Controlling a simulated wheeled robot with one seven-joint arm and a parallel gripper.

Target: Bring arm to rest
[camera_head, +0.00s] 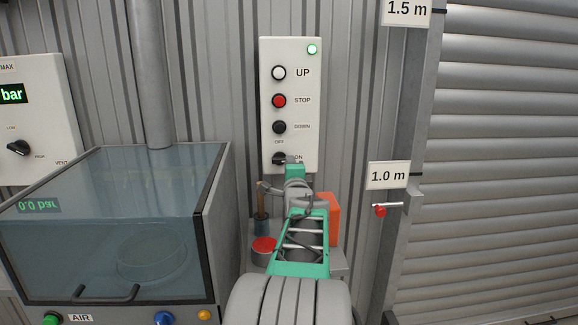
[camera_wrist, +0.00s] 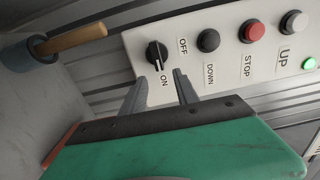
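My gripper (camera_head: 291,160) is at the lower end of the white control panel (camera_head: 311,130), just in front of the OFF/ON rotary switch (camera_head: 279,158). In the wrist view, the two grey fingers of my gripper (camera_wrist: 161,75) stand apart with nothing between them. The black switch knob (camera_wrist: 157,55) lies just beyond the fingertips; its pointer appears turned toward ON. Contact with the knob cannot be made out. The panel's green lamp (camera_head: 312,49) is lit.
A glass-lidded cabinet (camera_head: 110,220) stands at left. A shelf with a red-topped can (camera_head: 263,245), a wooden-handled tool (camera_head: 261,205) and an orange block (camera_head: 328,218) lies below the panel, beside my arm. A red-knobbed lever (camera_head: 380,211) sticks out by the shutter (camera_head: 490,170).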

